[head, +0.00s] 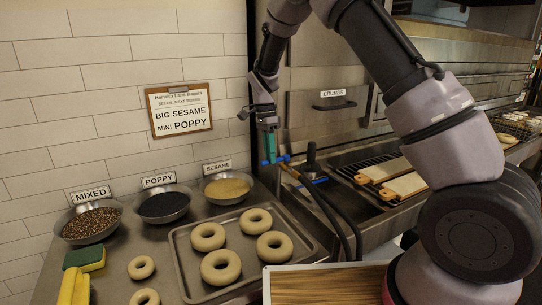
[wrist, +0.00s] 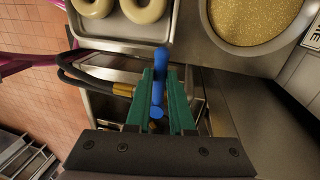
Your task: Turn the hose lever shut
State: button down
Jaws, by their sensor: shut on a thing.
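The blue hose lever (head: 283,158) sits at the top of the dark hose (head: 327,208), beside the counter's right edge in the head view. It also shows in the wrist view as a blue bar (wrist: 158,86) between my gripper's green fingers. My gripper (head: 270,157) points down at it and is shut on it; the fingers (wrist: 158,75) flank the bar on both sides. A brass fitting (wrist: 122,89) joins the dark hose beside the left finger. The valve body under the fingers is mostly hidden.
A tray (head: 180,256) of bagels stands left of the hose. Bowls of mixed (head: 91,222), poppy (head: 163,204) and sesame (head: 228,188) toppings line the wall. A black handle (head: 311,157) rises just right of the lever. Boards (head: 404,186) lie farther right.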

jog(key=shift+w, duration=0.1)
dwell(0.4)
jog(key=c, duration=0.8)
grip_release()
jog(key=r, duration=0.3)
jog(key=w+r, duration=0.1)
jog(key=r, duration=0.3)
jog(key=w+a+r, duration=0.1)
jog(key=r, duration=0.2)
jog(key=shift+r, duration=0.35)
